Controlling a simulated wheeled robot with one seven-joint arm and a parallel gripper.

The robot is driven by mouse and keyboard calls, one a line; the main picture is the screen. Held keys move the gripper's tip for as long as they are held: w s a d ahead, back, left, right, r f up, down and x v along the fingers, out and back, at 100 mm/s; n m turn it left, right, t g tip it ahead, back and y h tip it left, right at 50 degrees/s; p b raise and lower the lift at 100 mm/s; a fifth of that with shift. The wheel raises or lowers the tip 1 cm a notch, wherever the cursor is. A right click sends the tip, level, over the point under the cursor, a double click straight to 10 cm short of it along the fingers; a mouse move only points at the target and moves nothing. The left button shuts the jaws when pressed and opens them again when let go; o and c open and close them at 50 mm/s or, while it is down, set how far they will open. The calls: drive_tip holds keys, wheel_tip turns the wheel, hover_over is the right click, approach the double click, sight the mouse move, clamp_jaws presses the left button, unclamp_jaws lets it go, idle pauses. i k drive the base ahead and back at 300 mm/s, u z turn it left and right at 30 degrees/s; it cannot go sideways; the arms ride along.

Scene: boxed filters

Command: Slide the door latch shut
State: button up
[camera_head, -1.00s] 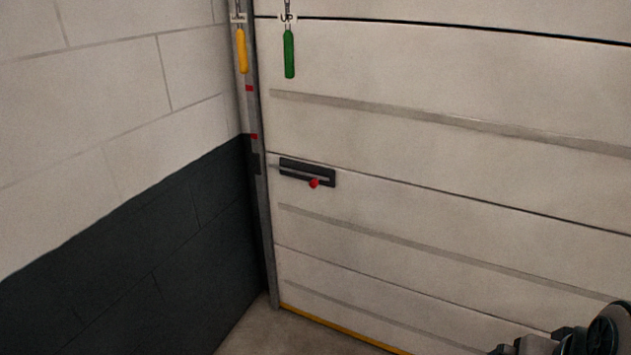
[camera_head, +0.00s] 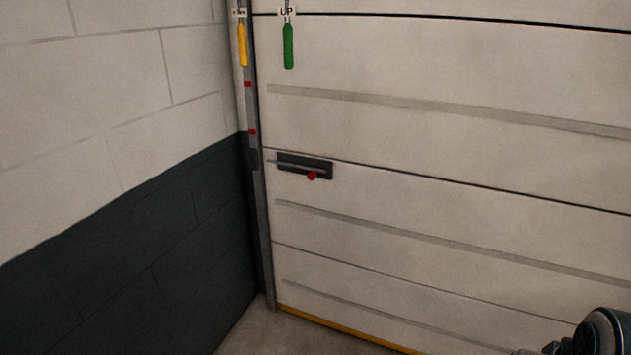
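The door latch (camera_head: 304,166) is a dark horizontal plate on the pale sectional door (camera_head: 420,145), near its left edge. A thin bar runs along the plate, and its left end points toward the metal door frame (camera_head: 264,230). A red knob (camera_head: 312,176) sits at the plate's lower edge, right of its middle. A dark piece (camera_head: 253,159) on the frame lies just left of the bar; I cannot tell whether the bar enters it. Part of my arm shows at the bottom right corner, well away from the latch. My gripper's fingers cannot be made out.
A yellow handle (camera_head: 242,45) and a green handle (camera_head: 288,46) hang at the upper left, the green one under an "UP" label. A block wall (camera_head: 110,200), dark below, meets the frame on the left. The floor (camera_head: 250,330) in front is clear where seen.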

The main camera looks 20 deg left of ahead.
sight(312, 175)
drive_tip(key=z, duration=1.15)
drive_tip(key=k, duration=0.1)
drive_tip(key=u, duration=1.9)
drive_tip(key=i, duration=1.4)
drive_tip(key=z, duration=0.55)
